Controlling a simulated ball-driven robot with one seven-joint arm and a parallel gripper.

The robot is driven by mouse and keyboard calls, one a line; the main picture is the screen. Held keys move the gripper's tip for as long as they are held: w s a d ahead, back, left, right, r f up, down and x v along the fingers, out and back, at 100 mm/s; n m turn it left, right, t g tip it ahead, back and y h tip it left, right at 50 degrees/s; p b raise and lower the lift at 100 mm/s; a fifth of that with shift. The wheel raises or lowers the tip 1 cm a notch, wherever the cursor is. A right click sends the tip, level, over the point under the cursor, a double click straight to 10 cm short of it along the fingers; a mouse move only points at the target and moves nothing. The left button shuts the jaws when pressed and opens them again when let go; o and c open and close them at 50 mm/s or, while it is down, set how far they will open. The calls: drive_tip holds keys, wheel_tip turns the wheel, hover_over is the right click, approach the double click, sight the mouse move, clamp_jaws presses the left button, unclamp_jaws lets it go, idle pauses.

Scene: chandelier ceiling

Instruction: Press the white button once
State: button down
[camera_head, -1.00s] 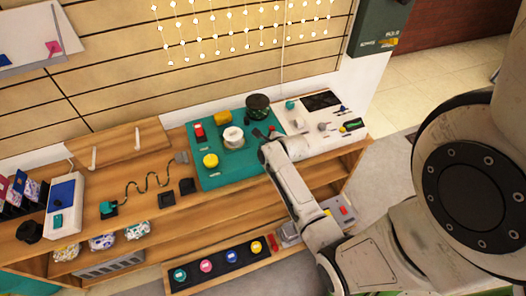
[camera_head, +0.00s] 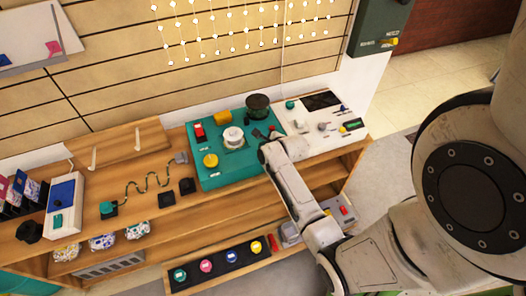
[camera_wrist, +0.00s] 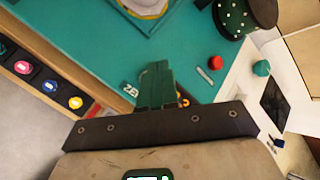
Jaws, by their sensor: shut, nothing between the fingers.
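The white round button (camera_head: 233,138) stands on the teal panel (camera_head: 205,180) on the wooden bench in the head view. A pale round-edged part (camera_wrist: 147,6) on the teal panel is cut off at the top of the wrist view; I cannot tell for sure if it is the white button. My gripper (camera_wrist: 157,85) is shut and empty above the panel's near edge in the wrist view. In the head view my gripper (camera_head: 259,134) is small and dark, to the right of the white button and apart from it in the picture.
A yellow button (camera_head: 210,160), a red switch (camera_head: 199,131) and a dark pot (camera_head: 258,106) share the teal panel. A white panel (camera_head: 315,140) with small controls adjoins it on the right. A row of coloured buttons (camera_head: 206,266) lies on the lower shelf.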

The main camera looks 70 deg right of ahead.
drive_tip(key=shift+f, duration=0.35)
drive_tip(key=shift+f+b, duration=0.35)
drive_tip(key=shift+f, duration=0.15)
idle(0.7)
drive_tip(key=shift+r, duration=0.1)
drive_tip(key=shift+r+p, duration=0.85)
drive_tip(key=shift+p, duration=0.15)
wheel_tip(320, 180, up, 5)
drive_tip(key=p, duration=0.5)
idle(0.9)
